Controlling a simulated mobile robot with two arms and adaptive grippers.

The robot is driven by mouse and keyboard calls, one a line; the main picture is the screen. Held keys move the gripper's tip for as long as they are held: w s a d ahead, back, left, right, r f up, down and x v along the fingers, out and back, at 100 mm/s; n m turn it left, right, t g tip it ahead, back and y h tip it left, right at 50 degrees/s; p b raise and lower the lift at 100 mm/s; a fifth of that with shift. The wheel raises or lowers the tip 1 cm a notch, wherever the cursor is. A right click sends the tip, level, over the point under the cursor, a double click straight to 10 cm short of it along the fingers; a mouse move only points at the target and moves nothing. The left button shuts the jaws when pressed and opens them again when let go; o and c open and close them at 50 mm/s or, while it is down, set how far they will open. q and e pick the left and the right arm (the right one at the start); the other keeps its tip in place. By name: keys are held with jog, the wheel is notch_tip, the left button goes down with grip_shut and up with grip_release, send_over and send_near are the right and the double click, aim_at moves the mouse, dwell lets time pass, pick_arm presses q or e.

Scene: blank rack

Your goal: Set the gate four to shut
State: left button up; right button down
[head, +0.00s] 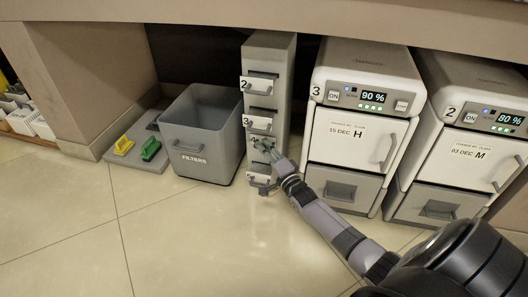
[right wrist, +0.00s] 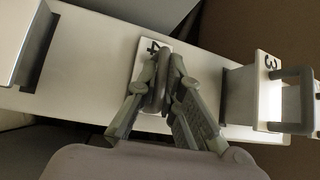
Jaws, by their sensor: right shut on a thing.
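A narrow grey column (head: 268,55) carries numbered gates with bar handles, one above another. The gate marked 4 (head: 254,141) is low on it, and its white number plate (right wrist: 151,46) shows in the right wrist view. My right gripper (head: 264,148) is at this gate, and in the right wrist view its fingers (right wrist: 165,80) are shut together over the front of the gate, on its handle. The fingers hide most of the handle and plate, so I cannot tell how far the gate stands out. My left gripper is not in view.
Gate 3 (head: 260,124) juts out just above, and gate 5 (head: 262,181) just below. A grey FILTERS bin (head: 190,165) stands left of the column. A white unit marked 3 (head: 335,145) stands close on the right. Open floor lies in front.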

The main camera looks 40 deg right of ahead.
jog(key=shift+w+d, duration=0.1)
jog(key=shift+d, duration=0.2)
jog(key=c, duration=1.8)
grip_release()
jog(key=shift+o, duration=0.5)
jog(key=shift+w+r, duration=0.15)
jog(key=s+a+f, duration=0.1)
jog(key=s+f, duration=0.1)
jog(key=s, duration=1)
jog(key=shift+a, duration=0.15)
